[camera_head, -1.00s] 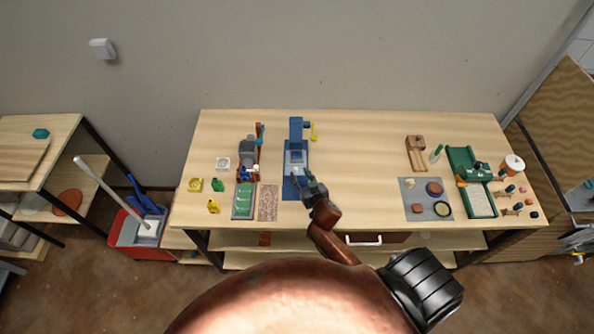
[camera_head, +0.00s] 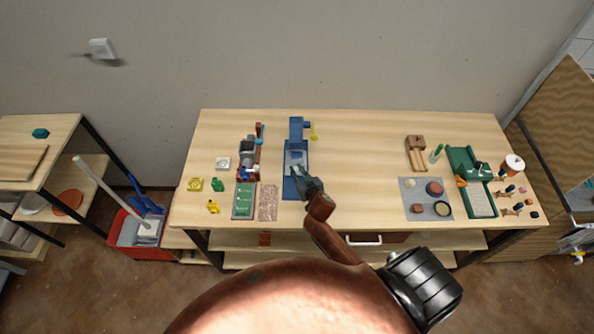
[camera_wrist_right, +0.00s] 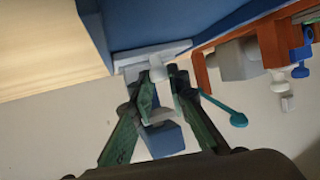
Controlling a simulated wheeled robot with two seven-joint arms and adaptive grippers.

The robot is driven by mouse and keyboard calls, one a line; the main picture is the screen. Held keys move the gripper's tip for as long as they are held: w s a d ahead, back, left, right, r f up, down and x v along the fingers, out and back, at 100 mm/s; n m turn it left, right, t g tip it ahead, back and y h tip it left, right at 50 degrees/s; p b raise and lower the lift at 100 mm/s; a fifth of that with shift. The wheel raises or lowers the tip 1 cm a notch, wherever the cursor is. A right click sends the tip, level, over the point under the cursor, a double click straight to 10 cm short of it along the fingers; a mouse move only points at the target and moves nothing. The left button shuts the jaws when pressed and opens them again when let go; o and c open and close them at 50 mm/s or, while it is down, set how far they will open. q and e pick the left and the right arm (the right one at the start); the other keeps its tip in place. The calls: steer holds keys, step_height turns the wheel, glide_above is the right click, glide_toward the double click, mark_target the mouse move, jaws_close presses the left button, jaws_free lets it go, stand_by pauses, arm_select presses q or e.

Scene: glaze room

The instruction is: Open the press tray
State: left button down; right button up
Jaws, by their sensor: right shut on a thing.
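The blue press (camera_head: 297,129) stands toward the back of the table, left of the middle, with its long blue base running to the front. Its pale grey tray (camera_head: 291,158) lies on the base and also shows in the right wrist view (camera_wrist_right: 178,49). My right gripper (camera_head: 296,172) is at the tray's front edge. In the wrist view its green-grey fingers (camera_wrist_right: 160,80) are shut on a small white knob (camera_wrist_right: 158,68) at the tray's edge. The fingers hide part of the knob. My left gripper is not in view.
Left of the press stands a red and grey device (camera_head: 248,148), with a green board (camera_head: 243,202) and a speckled board (camera_head: 268,203) in front. A grey mat (camera_head: 408,188) and a green tool (camera_head: 460,158) lie at the right. The table between press and mat is clear.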

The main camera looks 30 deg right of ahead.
jaws_close()
steer(key=s+a, duration=0.2)
steer(key=s, duration=0.1)
steer(key=s+a+p, duration=0.1)
steer(key=s, duration=0.2)
steer(key=s+a, duration=0.2)
steer(key=s, duration=0.1)
steer(key=shift+a, duration=0.3)
steer(key=o, duration=0.7)
jaws_free()
steer(key=shift+s, duration=0.15)
